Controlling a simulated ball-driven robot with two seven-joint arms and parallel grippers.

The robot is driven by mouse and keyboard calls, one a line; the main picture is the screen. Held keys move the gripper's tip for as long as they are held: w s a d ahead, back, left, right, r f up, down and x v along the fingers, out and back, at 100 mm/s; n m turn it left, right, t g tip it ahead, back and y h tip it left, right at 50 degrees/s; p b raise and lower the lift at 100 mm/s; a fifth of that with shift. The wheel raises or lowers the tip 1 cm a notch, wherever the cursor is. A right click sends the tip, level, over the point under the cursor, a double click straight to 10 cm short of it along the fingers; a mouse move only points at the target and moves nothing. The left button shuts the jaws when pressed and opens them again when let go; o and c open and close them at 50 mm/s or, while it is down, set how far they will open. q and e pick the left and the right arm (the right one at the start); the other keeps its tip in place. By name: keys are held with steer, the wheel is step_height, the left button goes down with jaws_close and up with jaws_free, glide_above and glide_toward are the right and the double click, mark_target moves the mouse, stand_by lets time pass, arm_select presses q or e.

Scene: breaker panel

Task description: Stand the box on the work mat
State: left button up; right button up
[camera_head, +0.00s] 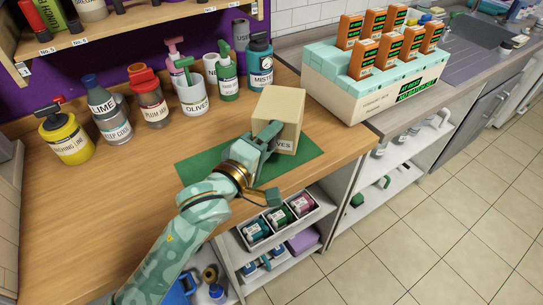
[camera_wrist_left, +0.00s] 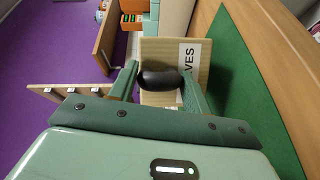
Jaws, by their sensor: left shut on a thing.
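The box (camera_head: 279,104) is tan with a white label, partly covered, that shows "VES". It is upright at the right part of the green work mat (camera_head: 201,166). My left gripper (camera_head: 268,134) is shut on the box from its near left side. In the left wrist view the box (camera_wrist_left: 194,47) lies between the two fingers (camera_wrist_left: 160,85), with a dark rounded part between them. The mat (camera_wrist_left: 244,80) runs beside the box there. I cannot tell whether the base touches the mat. My right gripper is not in view.
Bottles and jars stand behind the mat, including the white olives jar (camera_head: 192,98) and the blue mister bottle (camera_head: 260,62). A pale rack of orange boxes (camera_head: 345,82) stands to the right.

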mark_target(279, 144)
arm_select(q)
steer(key=shift+w+d+f, duration=0.1)
steer(key=shift+w+f, duration=0.05)
steer(key=shift+f, duration=0.1)
steer(key=f+b, duration=0.1)
steer(key=f, duration=0.1)
steer(key=f+b, duration=0.1)
steer(key=f, duration=0.1)
steer(key=shift+w+d+b, duration=0.15)
steer(key=shift+w+b, duration=0.05)
steer(key=shift+b, duration=0.2)
steer(key=shift+r, duration=0.25)
steer(key=o, duration=1.3)
steer(key=shift+s, duration=0.15)
steer(key=p+v, duration=0.3)
steer(key=v, duration=0.8)
steer(key=shift+s+a, duration=0.25)
steer(key=shift+s, duration=0.1)
